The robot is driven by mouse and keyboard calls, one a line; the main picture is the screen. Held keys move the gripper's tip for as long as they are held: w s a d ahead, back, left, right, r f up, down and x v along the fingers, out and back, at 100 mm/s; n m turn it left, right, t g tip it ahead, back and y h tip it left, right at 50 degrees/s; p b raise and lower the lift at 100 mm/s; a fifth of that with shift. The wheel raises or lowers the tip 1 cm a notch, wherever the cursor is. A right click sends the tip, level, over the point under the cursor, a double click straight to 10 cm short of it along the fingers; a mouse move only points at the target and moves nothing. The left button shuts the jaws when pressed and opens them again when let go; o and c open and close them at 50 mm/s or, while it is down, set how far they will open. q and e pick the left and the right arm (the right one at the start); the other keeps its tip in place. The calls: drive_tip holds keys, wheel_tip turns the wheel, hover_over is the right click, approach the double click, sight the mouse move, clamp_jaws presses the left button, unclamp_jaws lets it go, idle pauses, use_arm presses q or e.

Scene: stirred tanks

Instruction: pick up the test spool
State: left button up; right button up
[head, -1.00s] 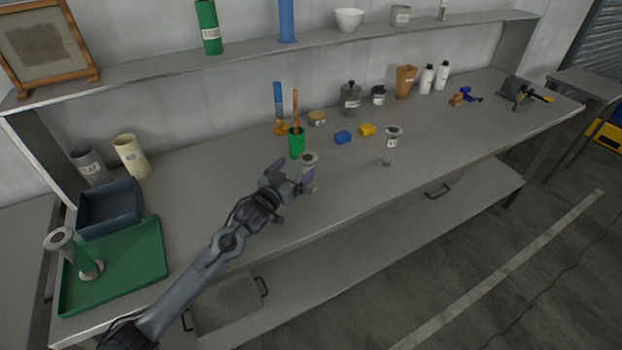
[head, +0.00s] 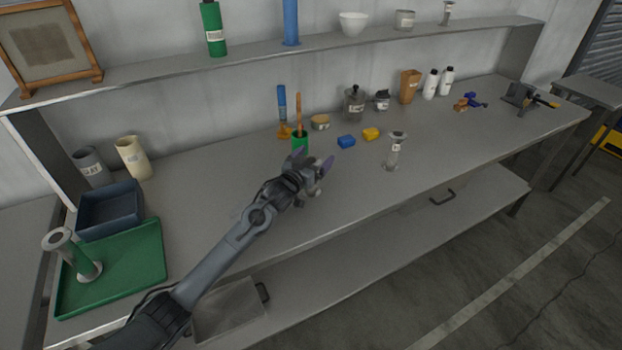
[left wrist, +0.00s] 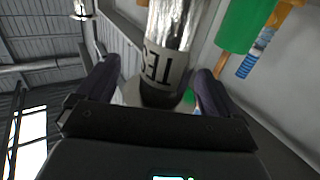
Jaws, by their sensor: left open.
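The test spool (left wrist: 165,72), with a pale label showing letters that look like "TE" and a shiny wound upper part, stands between my left gripper's fingers in the left wrist view. My left gripper (left wrist: 154,88) is open around it; I cannot tell whether either finger touches. In the head view my left gripper (head: 312,164) is over the middle of the bench and hides most or all of this spool. A similar spool (head: 395,152) stands upright to the right. My right gripper is not in view.
A green cup (head: 300,141) stands just behind my left gripper. Blue (head: 346,142) and yellow (head: 371,134) blocks lie behind to the right. The bench front is clear.

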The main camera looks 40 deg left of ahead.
use_arm(q)
drive_tip(key=shift+c, duration=0.2)
drive_tip(key=c, duration=1.6)
drive_tip(key=shift+o, duration=0.2)
